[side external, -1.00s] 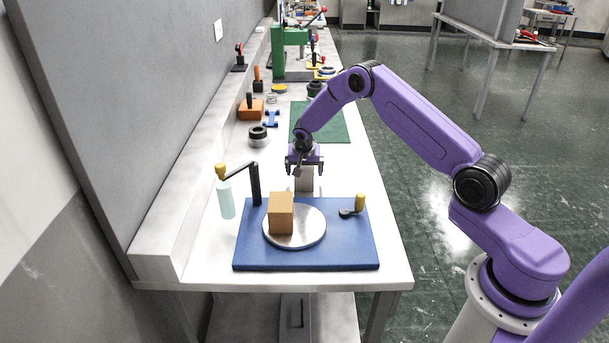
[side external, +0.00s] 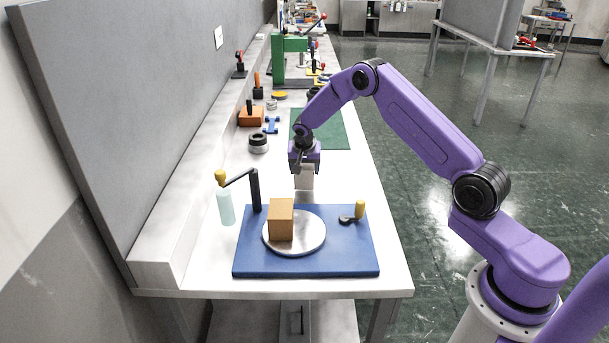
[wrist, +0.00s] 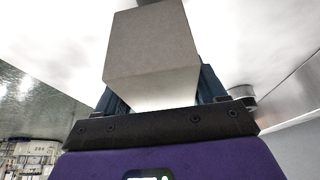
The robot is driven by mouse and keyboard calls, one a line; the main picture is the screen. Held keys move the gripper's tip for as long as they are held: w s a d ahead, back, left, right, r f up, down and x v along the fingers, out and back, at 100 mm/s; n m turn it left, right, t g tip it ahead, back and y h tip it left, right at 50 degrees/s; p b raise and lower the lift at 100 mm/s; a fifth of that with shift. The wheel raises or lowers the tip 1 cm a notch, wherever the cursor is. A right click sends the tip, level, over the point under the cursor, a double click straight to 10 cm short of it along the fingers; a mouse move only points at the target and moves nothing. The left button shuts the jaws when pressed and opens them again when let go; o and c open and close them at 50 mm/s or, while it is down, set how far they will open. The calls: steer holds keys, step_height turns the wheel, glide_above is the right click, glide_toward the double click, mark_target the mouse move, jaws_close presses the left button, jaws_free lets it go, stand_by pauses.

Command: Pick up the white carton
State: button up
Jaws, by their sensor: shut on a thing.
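The white carton (side external: 304,180) is a pale, plain box behind the blue board in the side view. It fills the upper middle of the wrist view (wrist: 152,50). My gripper (side external: 304,167) is above it, pointing down, with its fingers shut on the carton's upper part. The carton hangs upright and appears a little above the white bench. The fingers are partly hidden behind the carton in the wrist view.
A blue board (side external: 345,255) holds a round metal plate (side external: 312,242), a brown box (side external: 281,219) and a yellow-knobbed lever (side external: 359,210). A black post (side external: 256,190) and pale bottle (side external: 226,207) stand left. A green mat (side external: 335,130) lies behind.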

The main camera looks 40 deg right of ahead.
mark_target(313, 165)
steer(key=s+r, duration=0.2)
steer(key=s+a+r, duration=0.1)
steer(key=s+r, duration=0.1)
steer(key=r, duration=0.1)
steer(key=shift+s+r, duration=0.2)
steer(key=shift+r, duration=0.1)
steer(key=s+a+r, duration=0.2)
steer(key=s+r, duration=0.2)
steer(key=s, duration=0.5)
steer(key=s+a, duration=0.4)
steer(key=a, duration=0.7)
steer(key=shift+n, duration=0.3)
steer(key=shift+w+f, duration=0.15)
steer(key=shift+f, duration=4.1)
steer(key=shift+a+f, duration=0.1)
steer(key=shift+f, duration=0.2)
steer(key=o, duration=1.2)
steer(key=c, duration=0.3)
steer(key=shift+r, duration=0.1)
